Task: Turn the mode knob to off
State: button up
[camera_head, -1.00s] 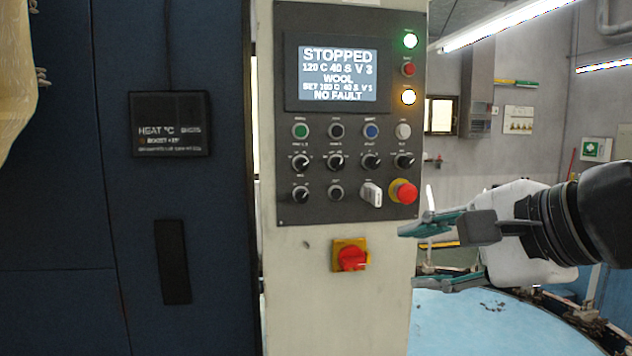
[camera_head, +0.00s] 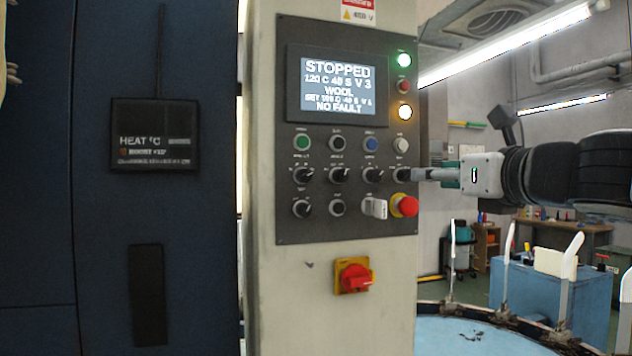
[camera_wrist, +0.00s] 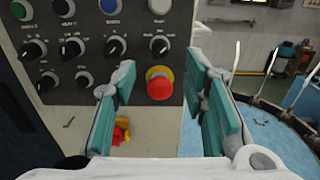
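The control panel (camera_head: 290,232) carries several black knobs with white pointers. Its lettering is too small to read, so I cannot tell which one is the mode knob. The upper knob row runs from a left knob (camera_head: 303,175) to a right-end knob (camera_head: 403,174). A lower-left knob (camera_head: 302,209) sits beneath. My gripper (camera_head: 416,174) is at the panel's right edge, level with the upper row. In the wrist view my gripper (camera_wrist: 161,62) is open and empty, its fingers either side of the line to the right-end knob (camera_wrist: 158,45) and the red button. Contact cannot be told.
A red mushroom button (camera_head: 405,206) and a pale key-like switch (camera_head: 374,208) sit below the upper row. The screen (camera_head: 337,85) reads STOPPED. A red rotary switch (camera_head: 354,278) is lower down. A round blue table (camera_head: 470,335) with upright white forms stands right.

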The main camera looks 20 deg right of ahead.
aim_at(406, 175)
jog(key=w, duration=0.7)
jog(key=shift+b, duration=0.45)
jog(key=shift+c, duration=0.6)
grip_shut()
